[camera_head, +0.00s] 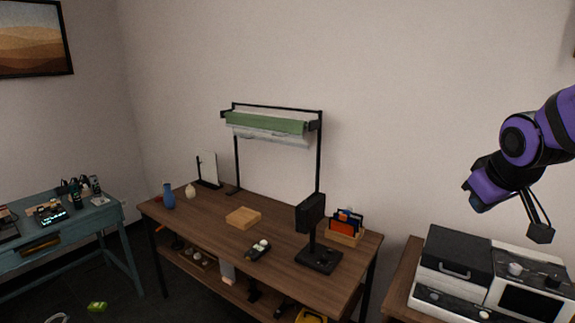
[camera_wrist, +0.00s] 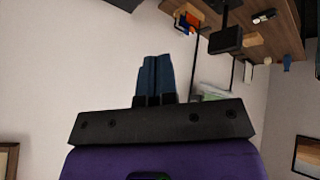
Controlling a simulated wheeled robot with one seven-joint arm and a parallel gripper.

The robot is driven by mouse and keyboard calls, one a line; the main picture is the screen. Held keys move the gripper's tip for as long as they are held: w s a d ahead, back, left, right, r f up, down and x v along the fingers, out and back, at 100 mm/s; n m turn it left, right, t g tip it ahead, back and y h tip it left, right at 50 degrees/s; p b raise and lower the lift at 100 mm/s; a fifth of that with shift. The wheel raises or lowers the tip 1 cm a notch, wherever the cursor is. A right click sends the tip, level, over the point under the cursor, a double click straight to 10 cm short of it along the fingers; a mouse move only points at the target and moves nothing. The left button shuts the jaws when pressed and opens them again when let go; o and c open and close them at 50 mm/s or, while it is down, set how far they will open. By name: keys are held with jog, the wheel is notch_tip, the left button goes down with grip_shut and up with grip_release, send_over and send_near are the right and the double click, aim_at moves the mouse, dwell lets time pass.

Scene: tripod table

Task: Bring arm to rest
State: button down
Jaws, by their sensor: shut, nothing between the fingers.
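My purple arm (camera_head: 507,165) is raised in the air at the right of the head view, in front of the wall. It is above and apart from the white and black machine. In the wrist view my gripper (camera_wrist: 153,62) has its two dark blue fingers together, with nothing between them. The wrist picture is roughly upside down, with the wooden table (camera_wrist: 262,25) at the upper right, well away from the fingers.
The brown table (camera_head: 205,217) holds a wooden box (camera_head: 243,218), a blue vase (camera_head: 168,196), a dark stand (camera_head: 318,257) and an organizer (camera_head: 346,238). A white and black machine (camera_head: 455,250) stands below my arm. A teal desk (camera_head: 75,230) is at left. Air around my arm looks free.

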jog(key=s+a+r+m, duration=0.1)
jog(key=s+a+r, duration=0.1)
jog(key=s, duration=0.6)
jog(key=s+a+r+m+g+y, duration=0.1)
jog(key=s+a+r, duration=0.2)
jog(key=s, duration=0.5)
jog(key=shift+s+a+m+y, duration=0.3)
jog(key=shift+s+a+m, duration=0.1)
jog(key=shift+a, duration=0.05)
jog(key=shift+r, duration=0.1)
